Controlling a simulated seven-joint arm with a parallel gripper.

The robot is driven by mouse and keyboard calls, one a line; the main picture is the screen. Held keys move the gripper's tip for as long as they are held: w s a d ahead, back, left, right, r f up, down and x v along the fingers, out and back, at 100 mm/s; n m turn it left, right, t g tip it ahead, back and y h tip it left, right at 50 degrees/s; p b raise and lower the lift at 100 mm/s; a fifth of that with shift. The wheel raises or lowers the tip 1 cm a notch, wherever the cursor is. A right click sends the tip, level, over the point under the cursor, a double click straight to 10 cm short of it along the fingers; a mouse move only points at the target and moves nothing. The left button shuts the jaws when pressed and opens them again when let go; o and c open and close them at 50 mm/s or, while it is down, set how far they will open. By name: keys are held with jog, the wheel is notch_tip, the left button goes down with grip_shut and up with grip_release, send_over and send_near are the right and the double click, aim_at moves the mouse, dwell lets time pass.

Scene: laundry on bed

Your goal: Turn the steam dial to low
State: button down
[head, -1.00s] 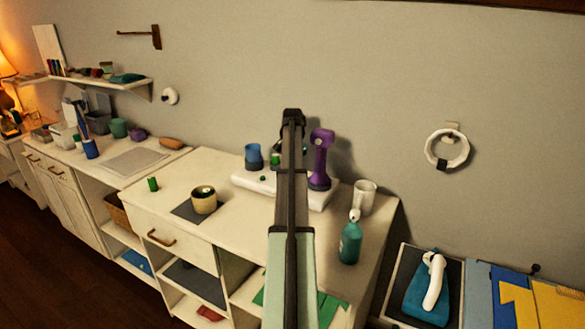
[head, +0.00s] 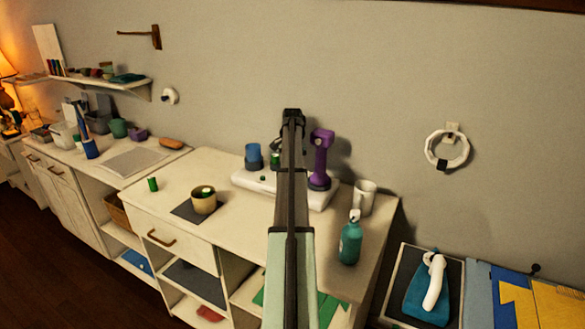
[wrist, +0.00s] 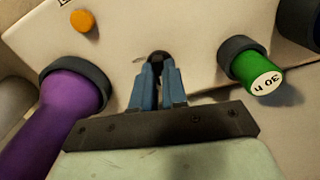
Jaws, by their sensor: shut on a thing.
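A white base unit (head: 250,182) stands on the white cabinet top, partly hidden behind my arm. It fills the upper part of the wrist view (wrist: 200,20). My gripper (wrist: 159,68) has its two blue fingers closed on a small dark knob (wrist: 157,57) on this base. I take the knob for the steam dial, but no setting mark can be read. A purple handheld piece (head: 321,160) stands in a dark socket on the base, left of my fingers in the wrist view (wrist: 72,95). In the head view my arm hides the fingertips and the knob.
A green cylinder (wrist: 263,80) in a dark collar is right of my fingers, and an orange button (wrist: 83,20) is at upper left.

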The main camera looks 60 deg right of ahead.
jog(key=m, duration=0.5)
jog(key=shift+m, duration=2.3)
jog(key=c, duration=1.2)
grip_release()
jog(key=shift+o, duration=0.2)
jog(key=shift+r, duration=0.1)
notch_tip(320, 180, up, 14)
jog(key=shift+w+f, duration=0.1)
jog(key=shift+f, duration=0.1)
